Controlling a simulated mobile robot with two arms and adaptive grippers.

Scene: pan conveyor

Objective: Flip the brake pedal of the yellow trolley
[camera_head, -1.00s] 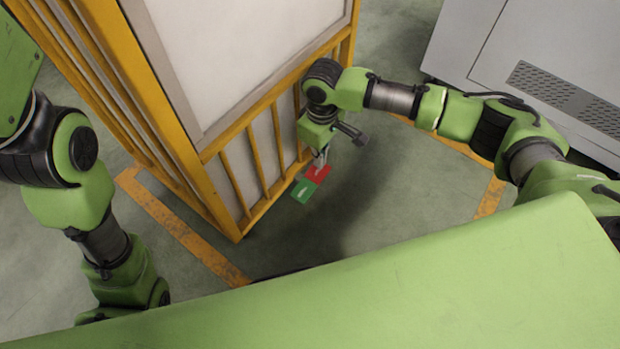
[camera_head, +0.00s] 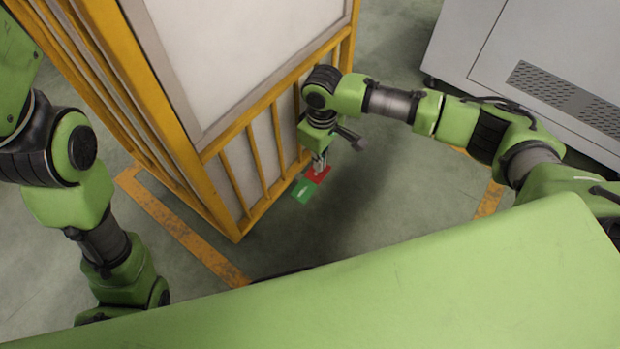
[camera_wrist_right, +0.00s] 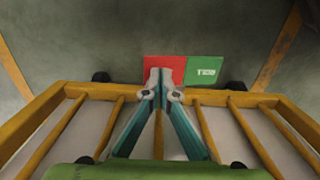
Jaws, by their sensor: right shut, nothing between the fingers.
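The yellow trolley (camera_head: 205,152) is a tall yellow frame with pale panels, left of centre in the head view. Its brake pedal (camera_head: 303,191) juts out low at its side, with a green half and a red half. The wrist view shows the pedal (camera_wrist_right: 205,69) with white lettering on the green half. My right gripper (camera_head: 319,167) is shut and empty, its fingertips over the red half. In the wrist view its fingertips (camera_wrist_right: 162,76) overlap the red plate; I cannot tell whether they touch it. My left arm shows, but its gripper is not in view.
The trolley's lower rail (camera_wrist_right: 75,90) and bars lie close to my right gripper. A grey cabinet (camera_head: 545,60) with a vent stands at the upper right. Orange lines (camera_head: 185,232) mark the floor. The floor right of the pedal is clear.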

